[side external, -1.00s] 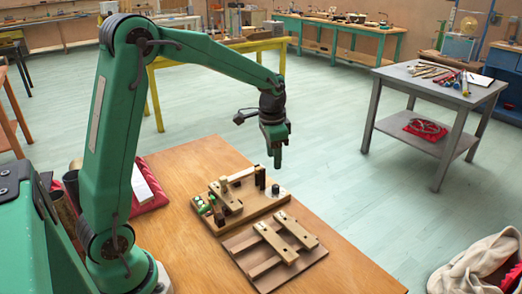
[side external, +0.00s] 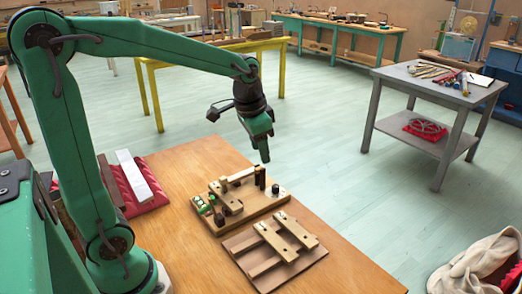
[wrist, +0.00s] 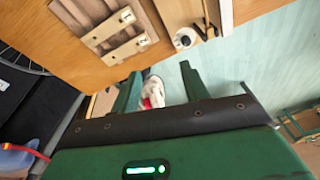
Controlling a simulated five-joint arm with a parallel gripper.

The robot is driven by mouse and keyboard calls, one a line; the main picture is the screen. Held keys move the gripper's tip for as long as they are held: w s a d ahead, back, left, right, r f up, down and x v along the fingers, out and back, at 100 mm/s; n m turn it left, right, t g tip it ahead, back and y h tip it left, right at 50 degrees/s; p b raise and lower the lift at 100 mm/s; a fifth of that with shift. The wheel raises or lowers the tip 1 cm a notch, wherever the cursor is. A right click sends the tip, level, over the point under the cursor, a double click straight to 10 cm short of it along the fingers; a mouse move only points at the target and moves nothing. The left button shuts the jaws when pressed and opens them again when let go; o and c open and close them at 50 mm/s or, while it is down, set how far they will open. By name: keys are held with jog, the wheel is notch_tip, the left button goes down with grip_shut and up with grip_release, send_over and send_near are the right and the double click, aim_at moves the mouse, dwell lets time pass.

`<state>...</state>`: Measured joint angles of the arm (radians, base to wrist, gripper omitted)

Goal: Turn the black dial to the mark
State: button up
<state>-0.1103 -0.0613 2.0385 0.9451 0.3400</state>
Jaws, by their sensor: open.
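The black dial (side external: 276,190) is a short dark knob at the right end of the wooden board (side external: 236,222). In the wrist view the dial (wrist: 184,40) shows near the top, with a pale ring around it. The mark is too small to make out. My gripper (side external: 265,159) hangs tilted above the board's back right part, apart from the dial. In the wrist view its two green fingers (wrist: 160,84) are spread and nothing is between them, though a white cloth on the floor shows behind.
Dark wooden posts (side external: 260,180) stand close to the left of the dial. Green round parts (side external: 203,205) sit at the board's left end. A second board with two pale bars (side external: 275,243) lies in front. The table's right side is clear.

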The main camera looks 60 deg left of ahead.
jog(key=s+d+r+n+t, duration=0.1)
jog(key=s+d+r, duration=0.2)
jog(key=s, duration=0.6)
jog(key=shift+s+n+t, duration=0.2)
jog(key=shift+n+t, duration=0.1)
jog(key=shift+t, duration=0.1)
jog(key=shift+s, duration=0.1)
dwell(0.4)
jog(key=shift+n+t, duration=0.5)
jog(key=shift+t, duration=0.1)
jog(key=s, duration=0.3)
jog(key=s+d, duration=0.1)
jog(key=s, duration=0.1)
jog(key=shift+s+f, duration=0.15)
jog(key=shift+f, duration=0.25)
